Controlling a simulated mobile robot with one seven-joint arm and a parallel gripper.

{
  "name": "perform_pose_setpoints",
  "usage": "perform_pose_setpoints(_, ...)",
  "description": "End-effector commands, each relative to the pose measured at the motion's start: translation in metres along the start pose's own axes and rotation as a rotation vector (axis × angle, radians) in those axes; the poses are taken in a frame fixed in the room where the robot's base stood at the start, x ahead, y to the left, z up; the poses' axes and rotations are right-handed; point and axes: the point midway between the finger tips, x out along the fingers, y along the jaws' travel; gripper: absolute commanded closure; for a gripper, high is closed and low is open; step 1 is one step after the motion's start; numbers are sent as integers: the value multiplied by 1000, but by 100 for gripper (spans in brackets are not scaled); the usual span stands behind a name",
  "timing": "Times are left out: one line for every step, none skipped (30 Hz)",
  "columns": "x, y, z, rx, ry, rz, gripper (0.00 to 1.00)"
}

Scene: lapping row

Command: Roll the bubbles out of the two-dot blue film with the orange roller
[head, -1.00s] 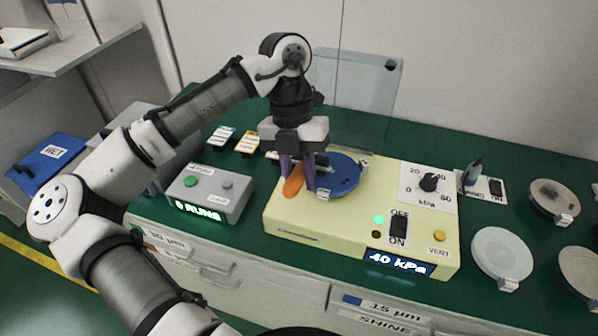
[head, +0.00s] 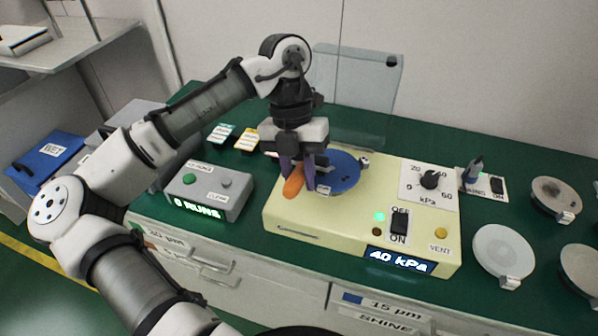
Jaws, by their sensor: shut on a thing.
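My gripper (head: 297,175) points down over the left part of the cream vacuum station (head: 360,235). It is shut on the orange roller (head: 293,187), which shows between and in front of its purple fingers. The blue film (head: 343,172) lies on a round plate on the station, just right of the fingers, and its left part is hidden behind them. I cannot make out dots or bubbles on it. Whether the roller touches the film or the station top, I cannot tell.
The station shows a 40 kPa display (head: 401,262), a lit green lamp, a switch (head: 399,222) and a dial (head: 430,180). A grey counter box (head: 207,192) reading 0 RUNS stands left. Several round plates (head: 502,250) lie right. A clear panel (head: 357,90) stands behind.

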Motion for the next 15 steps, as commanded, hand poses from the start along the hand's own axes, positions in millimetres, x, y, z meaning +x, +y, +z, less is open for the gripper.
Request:
perform_pose_setpoints(1,0,0,1,-1,-1,97)
perform_pose_setpoints(1,0,0,1,-1,-1,97)
perform_pose_setpoints(2,0,1,1,-1,-1,97)
perform_pose_setpoints(2,0,1,0,-1,-1,97)
perform_pose_setpoints(3,0,1,0,-1,-1,97)
perform_pose_setpoints(3,0,1,0,-1,-1,97)
perform_pose_setpoints(4,0,1,0,-1,-1,97)
perform_pose_setpoints(4,1,1,0,-1,-1,97)
perform_pose_setpoints(5,1,2,0,-1,-1,97)
perform_pose_setpoints(5,1,2,0,-2,-1,97)
perform_pose_setpoints(5,1,2,0,-2,-1,97)
perform_pose_setpoints(6,1,2,0,-2,-1,97)
perform_pose_setpoints(6,1,2,0,-1,-1,97)
perform_pose_setpoints(7,1,2,0,-1,-1,97)
perform_pose_setpoints(6,1,2,0,-1,0,97)
